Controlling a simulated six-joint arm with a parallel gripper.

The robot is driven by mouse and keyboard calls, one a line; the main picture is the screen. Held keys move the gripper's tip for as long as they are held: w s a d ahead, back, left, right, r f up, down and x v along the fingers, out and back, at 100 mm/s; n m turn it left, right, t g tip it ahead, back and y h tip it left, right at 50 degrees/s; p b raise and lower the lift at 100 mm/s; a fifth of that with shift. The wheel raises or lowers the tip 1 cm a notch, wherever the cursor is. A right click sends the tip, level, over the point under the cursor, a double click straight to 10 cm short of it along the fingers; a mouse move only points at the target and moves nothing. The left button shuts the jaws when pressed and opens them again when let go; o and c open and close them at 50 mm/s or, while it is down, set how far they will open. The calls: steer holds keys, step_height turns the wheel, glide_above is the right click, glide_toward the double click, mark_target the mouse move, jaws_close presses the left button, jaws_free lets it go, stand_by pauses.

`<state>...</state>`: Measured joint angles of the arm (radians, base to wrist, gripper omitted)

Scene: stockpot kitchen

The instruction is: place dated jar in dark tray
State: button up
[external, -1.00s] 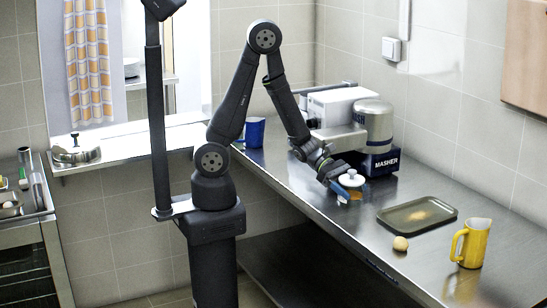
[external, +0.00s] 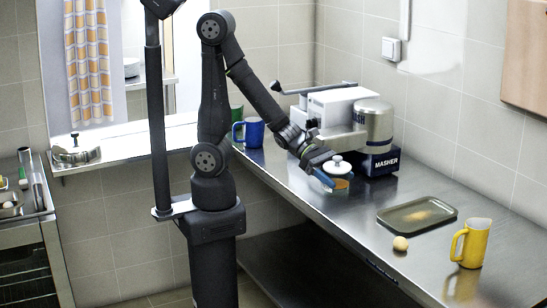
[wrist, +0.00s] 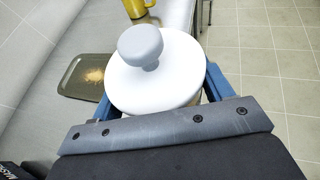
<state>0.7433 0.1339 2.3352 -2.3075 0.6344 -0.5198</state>
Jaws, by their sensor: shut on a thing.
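The jar (external: 337,168) has a white lid with a round knob and an orange-brown body. My gripper (external: 331,180), with blue fingers, is shut around the jar. In the wrist view the lid (wrist: 170,85) fills the middle between the fingers and hides most of the body. I cannot read a date on it. The dark tray (external: 388,225) lies flat on the steel counter, to the right of the jar and apart from it. It has a pale brown patch in its middle. The tray also shows in the wrist view (wrist: 70,78), left of the jar.
A yellow mug (external: 472,245) and a small round beige item (external: 400,243) stand near the tray on the counter (external: 345,235). The masher machine (external: 370,125) is behind the jar. A blue mug (external: 254,131) and a green mug (external: 236,115) are at the far left end.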

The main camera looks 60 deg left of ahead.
steer(key=w+d+n+t, duration=0.1)
steer(key=w+d+t, duration=0.1)
steer(key=w+d, duration=0.9)
glide_above(405, 220)
step_height(405, 220, down, 6)
steer(key=shift+f+y, duration=0.3)
steer(key=shift+f, duration=1.9)
steer(key=shift+f, duration=0.1)
steer(key=o, duration=1.3)
steer(key=shift+f+g, duration=0.1)
steer(key=shift+g, duration=0.2)
